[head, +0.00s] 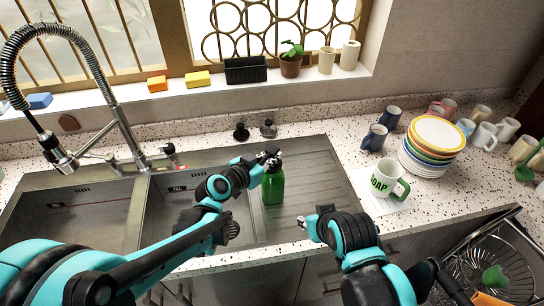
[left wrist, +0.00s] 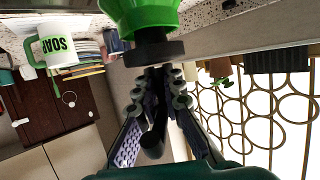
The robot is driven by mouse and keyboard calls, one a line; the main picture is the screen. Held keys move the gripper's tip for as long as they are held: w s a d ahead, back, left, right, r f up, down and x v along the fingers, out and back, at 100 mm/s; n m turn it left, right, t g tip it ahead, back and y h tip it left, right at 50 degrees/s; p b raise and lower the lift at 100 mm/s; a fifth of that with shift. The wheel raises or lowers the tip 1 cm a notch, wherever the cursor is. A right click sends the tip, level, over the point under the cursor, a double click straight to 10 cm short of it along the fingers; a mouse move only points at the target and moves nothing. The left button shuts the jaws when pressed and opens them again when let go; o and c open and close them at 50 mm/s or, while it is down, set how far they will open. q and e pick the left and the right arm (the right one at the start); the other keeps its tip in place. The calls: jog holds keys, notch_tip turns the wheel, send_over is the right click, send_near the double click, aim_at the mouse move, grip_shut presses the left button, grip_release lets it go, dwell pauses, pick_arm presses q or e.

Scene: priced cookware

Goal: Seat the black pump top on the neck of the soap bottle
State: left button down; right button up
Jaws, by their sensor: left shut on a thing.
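The green soap bottle (head: 273,187) stands upright on the ribbed drainboard right of the sinks. My left gripper (head: 270,157) is above its neck, shut on the black pump top. In the left wrist view, which looks upside down, the pump top's wide black collar (left wrist: 155,53) lies against the dark neck area under the green bottle (left wrist: 152,14). The black spout (left wrist: 153,140) shows between my left fingers (left wrist: 160,95). I cannot tell whether the collar is fully down on the neck. My right gripper (head: 303,222) is at the counter's front edge, apart from the bottle; its jaws are unclear.
Two small dark sink fittings (head: 241,132) stand behind the drainboard. A white SOAP mug (head: 386,180) and a plate stack (head: 432,147) are to the right. A spring faucet (head: 120,125) rises at left. A wire dish rack (head: 500,260) is at lower right.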

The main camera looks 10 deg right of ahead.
pick_arm(q)
jog(key=shift+f, duration=0.15)
jog(key=shift+f+b, duration=0.7)
jog(key=shift+b, duration=0.1)
jog(key=c, duration=1)
grip_release()
jog(key=shift+o, duration=0.2)
jog(key=v, duration=1.2)
jog(key=shift+a, duration=0.1)
